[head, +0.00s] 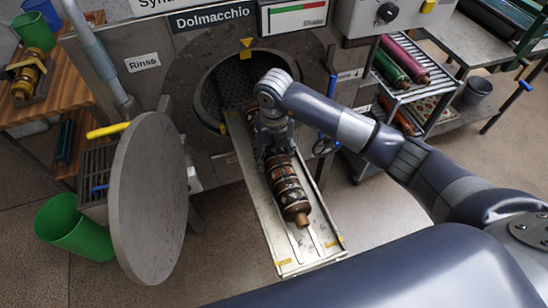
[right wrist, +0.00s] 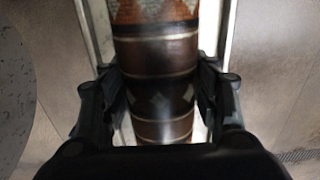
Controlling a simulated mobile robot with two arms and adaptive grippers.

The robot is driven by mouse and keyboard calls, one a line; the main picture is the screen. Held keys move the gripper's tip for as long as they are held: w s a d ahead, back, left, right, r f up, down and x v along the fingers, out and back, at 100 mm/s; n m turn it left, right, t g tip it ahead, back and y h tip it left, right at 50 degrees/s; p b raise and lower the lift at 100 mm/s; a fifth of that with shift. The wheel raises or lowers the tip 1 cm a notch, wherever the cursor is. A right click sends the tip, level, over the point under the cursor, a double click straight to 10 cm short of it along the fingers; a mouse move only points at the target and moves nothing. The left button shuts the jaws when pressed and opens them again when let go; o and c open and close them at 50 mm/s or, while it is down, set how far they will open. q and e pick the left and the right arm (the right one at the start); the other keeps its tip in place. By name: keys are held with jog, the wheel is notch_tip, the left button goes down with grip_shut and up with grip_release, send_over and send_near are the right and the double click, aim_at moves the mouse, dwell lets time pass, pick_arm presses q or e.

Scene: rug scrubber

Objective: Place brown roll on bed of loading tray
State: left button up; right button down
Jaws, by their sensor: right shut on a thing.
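The brown roll (head: 289,190) is a patterned brown and black cylinder in the head view. It lies lengthwise over the bed of the loading tray (head: 318,243), which sticks out of the round drum opening. I cannot tell whether the roll touches the bed. My right gripper (head: 274,158) reaches down over the roll's upper part. In the right wrist view its two fingers stand on either side of the roll (right wrist: 162,85), shut on it, with pale tray edges showing beside it. My left gripper is not in view.
The machine's round door (head: 147,200) stands open at left, beside a green bin (head: 75,226). A rack at right holds pink (head: 405,58) and green (head: 391,68) rolls. A wooden table (head: 62,92) at far left holds another roll. The floor in front is clear.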

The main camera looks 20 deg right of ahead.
jog(key=shift+f+p, duration=0.35)
jog(key=shift+f, duration=0.75)
jog(key=shift+f, duration=0.1)
jog(key=shift+f, duration=0.1)
jog(key=c, duration=0.6)
grip_release()
jog(key=shift+f, duration=0.1)
